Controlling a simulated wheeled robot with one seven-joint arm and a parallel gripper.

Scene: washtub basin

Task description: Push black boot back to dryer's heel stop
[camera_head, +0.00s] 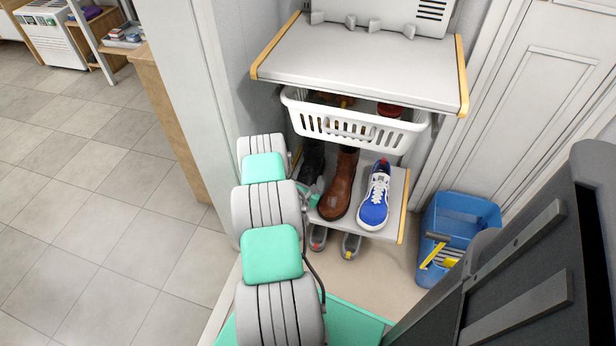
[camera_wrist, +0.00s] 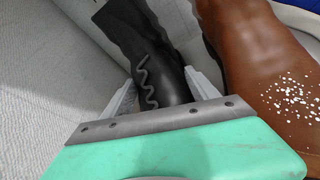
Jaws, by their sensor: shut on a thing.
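The black boot (camera_head: 313,158) stands at the left of the lower shelf, partly hidden by my arm. In the wrist view the black boot (camera_wrist: 135,35) has a wavy lace line on its front. My gripper (camera_wrist: 160,88) has one finger on each side of the boot's front part and is shut on it. In the head view my gripper (camera_head: 308,192) is mostly hidden behind my arm. I cannot make out the dryer's heel stop behind the boot.
A brown boot (camera_head: 340,185) stands close right of the black boot, with a blue sneaker (camera_head: 375,200) beyond it. A white basket (camera_head: 355,125) hangs above, under the upper shelf (camera_head: 360,58). A blue bucket (camera_head: 455,215) stands on the floor at right.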

